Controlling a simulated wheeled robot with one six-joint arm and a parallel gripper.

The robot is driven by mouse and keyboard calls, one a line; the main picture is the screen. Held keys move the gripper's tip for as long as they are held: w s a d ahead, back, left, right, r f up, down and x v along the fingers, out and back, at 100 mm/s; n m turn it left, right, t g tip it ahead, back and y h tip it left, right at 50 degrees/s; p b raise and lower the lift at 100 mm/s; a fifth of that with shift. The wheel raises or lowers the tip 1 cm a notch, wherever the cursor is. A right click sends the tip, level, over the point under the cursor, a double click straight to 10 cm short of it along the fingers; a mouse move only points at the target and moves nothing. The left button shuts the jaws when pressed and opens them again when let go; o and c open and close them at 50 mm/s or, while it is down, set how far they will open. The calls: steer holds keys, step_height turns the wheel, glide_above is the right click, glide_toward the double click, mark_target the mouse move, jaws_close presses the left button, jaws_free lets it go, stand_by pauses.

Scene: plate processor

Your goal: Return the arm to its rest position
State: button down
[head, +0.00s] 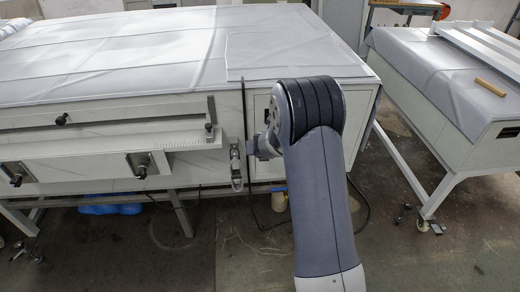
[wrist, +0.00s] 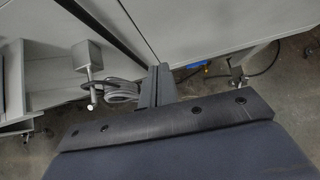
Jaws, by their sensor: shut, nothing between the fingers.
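My arm (head: 325,200) rises from the bottom of the head view and bends at a dark ribbed joint, in front of the right end of the plate processor (head: 100,172). My gripper (head: 262,147) shows partly at the left of that joint, close in the picture to the machine's front; I cannot tell whether it touches. In the wrist view my gripper (wrist: 158,83) has its dark fingers together, with nothing between them. The rest of the wrist is hidden behind the arm.
The processor front carries black knobs (head: 61,119) and a metal latch (head: 236,165). A second covered table (head: 440,75) stands at the right, with a wooden strip (head: 490,87) on it. Cables (wrist: 118,92) hang near the gripper.

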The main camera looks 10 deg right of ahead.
steer(key=v, duration=0.6)
steer(key=shift+s+r+p, duration=0.25)
steer(key=shift+s+p, duration=0.05)
steer(key=shift+p, duration=0.05)
steer(key=shift+f, duration=0.1)
